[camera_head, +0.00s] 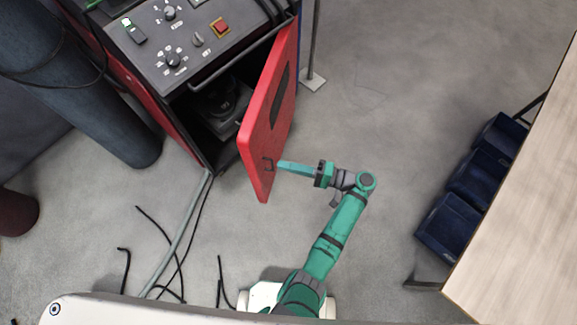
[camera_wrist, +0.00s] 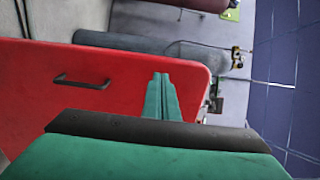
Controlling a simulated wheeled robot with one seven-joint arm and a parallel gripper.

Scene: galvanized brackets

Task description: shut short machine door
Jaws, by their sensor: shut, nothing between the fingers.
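The machine (camera_head: 150,65) stands at the upper left with its control panel on top. Its short red door (camera_head: 272,105) is swung open toward the right, and the dark inside of the machine shows behind it. In the wrist view the shut fingers (camera_wrist: 160,95) lie over the red door, to the right of the handle (camera_wrist: 82,80). I cannot tell whether they touch.
Gas cylinders (camera_head: 90,90) stand left of the machine. Cables and a hose (camera_head: 180,240) lie on the floor below it. Blue bins (camera_head: 470,190) and a wooden table (camera_head: 530,200) are at the right. The floor between the door and the bins is clear.

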